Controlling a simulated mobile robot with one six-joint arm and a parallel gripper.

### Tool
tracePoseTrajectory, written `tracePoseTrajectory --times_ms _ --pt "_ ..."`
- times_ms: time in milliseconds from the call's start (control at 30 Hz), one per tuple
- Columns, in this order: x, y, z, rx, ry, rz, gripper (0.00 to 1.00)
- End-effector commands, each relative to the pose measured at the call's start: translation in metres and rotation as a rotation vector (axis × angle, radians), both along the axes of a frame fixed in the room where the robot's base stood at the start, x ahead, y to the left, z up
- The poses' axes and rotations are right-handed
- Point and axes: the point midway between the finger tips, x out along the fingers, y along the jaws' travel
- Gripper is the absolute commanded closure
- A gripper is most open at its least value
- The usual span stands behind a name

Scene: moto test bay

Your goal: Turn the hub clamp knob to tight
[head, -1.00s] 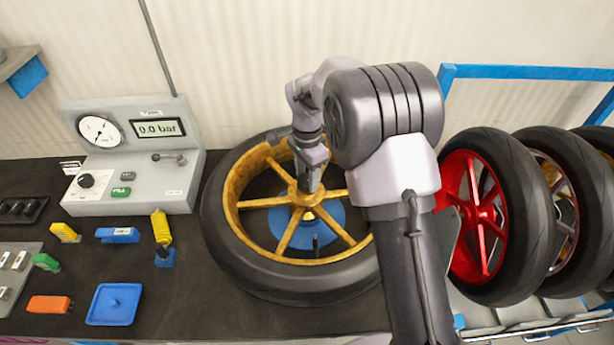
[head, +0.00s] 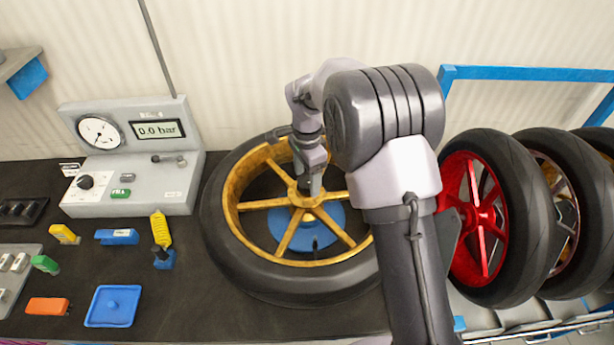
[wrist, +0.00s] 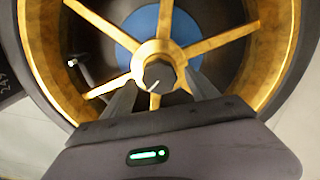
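The hub clamp knob (wrist: 160,76) is dark with a white pointer line and sits at the centre of the gold-spoked wheel (wrist: 207,43). Its pointer slants toward the lower left in the wrist view. In the head view the wheel (head: 245,228) lies flat on the bench, and my gripper hides the knob. My gripper (head: 315,192) points down at the hub. In the wrist view my gripper (wrist: 163,84) is open, with one finger on each side of the knob and a visible gap on both sides. I cannot tell whether the fingertips are down at knob height.
A grey gauge console (head: 140,165) reading 0.0 bar stands left of the wheel. A blue tray (head: 113,306) and several small coloured items lie at the bench's left. Several wheels, the nearest with a red rim (head: 470,215), stand in a rack at right.

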Motion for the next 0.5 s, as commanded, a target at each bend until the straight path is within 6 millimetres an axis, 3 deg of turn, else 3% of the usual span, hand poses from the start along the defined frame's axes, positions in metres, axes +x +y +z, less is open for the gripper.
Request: tracePoseTrajectory --times_ms 267,367,500 --pt "0.0 0.0 0.007 -0.001 0.0 0.001 0.32" --pt "0.001 0.0 0.032 0.0 -0.004 0.001 0.32" --pt "0.001 0.0 0.081 0.0 -0.004 0.001 0.32"
